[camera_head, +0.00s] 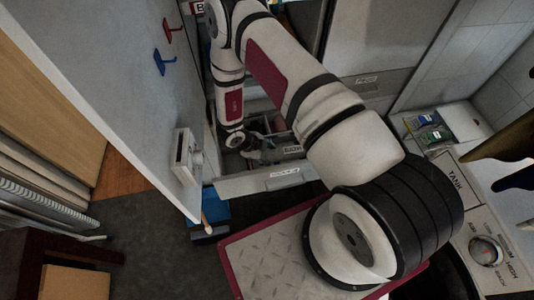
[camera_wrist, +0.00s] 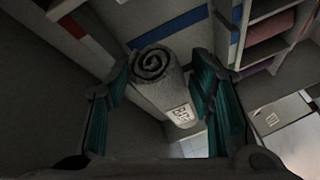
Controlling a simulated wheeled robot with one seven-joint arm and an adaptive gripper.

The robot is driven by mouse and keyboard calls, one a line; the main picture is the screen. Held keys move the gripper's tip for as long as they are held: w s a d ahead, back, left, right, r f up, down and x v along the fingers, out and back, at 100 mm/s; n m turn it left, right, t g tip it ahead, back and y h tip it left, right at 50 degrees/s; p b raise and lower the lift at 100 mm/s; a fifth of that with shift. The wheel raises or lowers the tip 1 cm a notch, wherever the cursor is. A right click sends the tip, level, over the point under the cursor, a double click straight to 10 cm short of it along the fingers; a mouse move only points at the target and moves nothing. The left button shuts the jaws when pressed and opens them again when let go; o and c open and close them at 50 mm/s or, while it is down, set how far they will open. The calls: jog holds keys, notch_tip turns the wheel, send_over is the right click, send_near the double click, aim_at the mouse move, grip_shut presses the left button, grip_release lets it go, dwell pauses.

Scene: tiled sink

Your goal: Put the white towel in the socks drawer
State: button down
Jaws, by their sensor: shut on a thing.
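The towel is a rolled, pale grey-white bundle (camera_wrist: 152,68) with a spiral end and a small printed label. In the wrist view it sits between the teal-padded fingers of my gripper (camera_wrist: 160,85), which is shut on it. In the head view my gripper (camera_head: 248,145) is small and partly hidden by my arm, behind the front of an open drawer (camera_head: 245,186). The drawer front carries a white label too small to read. A labelled grey shape (camera_head: 291,150) beside the gripper seems to be the towel. I cannot tell whether it touches the drawer.
A tall white panel (camera_head: 110,80) with red and blue hooks (camera_head: 160,60) and a white box-like fitting (camera_head: 187,157) stands left of the drawer. A counter with a dial (camera_head: 486,250) is at right. Dark floor (camera_head: 150,255) is open at lower left.

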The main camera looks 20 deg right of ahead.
jog(key=shift+f, duration=0.25)
jog(key=shift+f, duration=0.3)
jog(key=c, duration=0.7)
grip_release()
jog(key=shift+r, duration=0.55)
jog(key=b+v, duration=0.2)
jog(key=v, duration=1)
